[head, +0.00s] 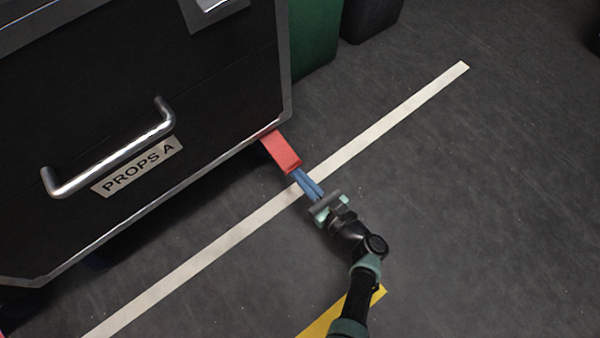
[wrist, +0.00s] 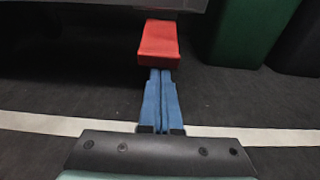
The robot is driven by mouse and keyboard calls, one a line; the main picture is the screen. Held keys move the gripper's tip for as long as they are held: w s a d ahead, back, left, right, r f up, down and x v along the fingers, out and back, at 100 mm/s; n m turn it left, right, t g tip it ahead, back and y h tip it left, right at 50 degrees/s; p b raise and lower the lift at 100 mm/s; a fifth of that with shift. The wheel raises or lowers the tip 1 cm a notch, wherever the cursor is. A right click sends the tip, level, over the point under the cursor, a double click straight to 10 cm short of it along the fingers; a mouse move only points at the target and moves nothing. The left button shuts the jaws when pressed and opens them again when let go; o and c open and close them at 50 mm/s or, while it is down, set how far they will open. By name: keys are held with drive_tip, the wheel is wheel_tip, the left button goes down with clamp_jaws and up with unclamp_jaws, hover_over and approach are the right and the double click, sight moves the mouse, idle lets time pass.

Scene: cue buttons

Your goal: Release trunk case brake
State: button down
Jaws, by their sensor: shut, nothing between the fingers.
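The trunk case (head: 215,85) is a large black box with metal edges, a bar handle (head: 110,150) and a label reading PROPS A (head: 137,167). A red brake pedal (head: 281,152) sticks out from under its lower right corner; it also shows in the wrist view (wrist: 158,45). My gripper (head: 300,176) is shut and empty, with blue fingers side by side. In the wrist view the fingertips (wrist: 161,72) meet the pedal's near edge in the picture; I cannot tell whether they touch it. The pedal's underside and the caster are hidden.
A white floor line (head: 400,112) runs diagonally beneath my gripper. A yellow strip (head: 328,316) lies near my arm. A green bin (head: 315,40) and a dark bin (head: 368,18) stand behind the case.

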sight(296, 166)
drive_tip(key=shift+r+g+h+p, duration=0.3)
drive_tip(key=shift+r+g+p, duration=0.1)
drive_tip(key=shift+p, duration=0.7)
drive_tip(key=shift+s+d+r+g+h+p, duration=0.1)
drive_tip(key=shift+r+g+h+p, duration=0.55)
drive_tip(key=shift+p, duration=1.4)
wheel_tip(296, 166, up, 2)
drive_tip(key=g+p, duration=0.1)
drive_tip(key=p, duration=0.4)
drive_tip(key=shift+s+d+h, duration=0.1)
drive_tip(key=shift+h, duration=0.15)
drive_tip(key=r+p, duration=0.1)
drive_tip(key=p, duration=0.1)
drive_tip(key=shift+r+p, duration=0.15)
drive_tip(key=shift+p, duration=0.25)
drive_tip(key=shift+r+g+h+p, duration=0.3)
drive_tip(key=shift+r+g+p, duration=0.3)
drive_tip(key=shift+p, duration=0.65)
drive_tip(key=shift+f, duration=0.1)
drive_tip(key=shift+f, duration=0.1)
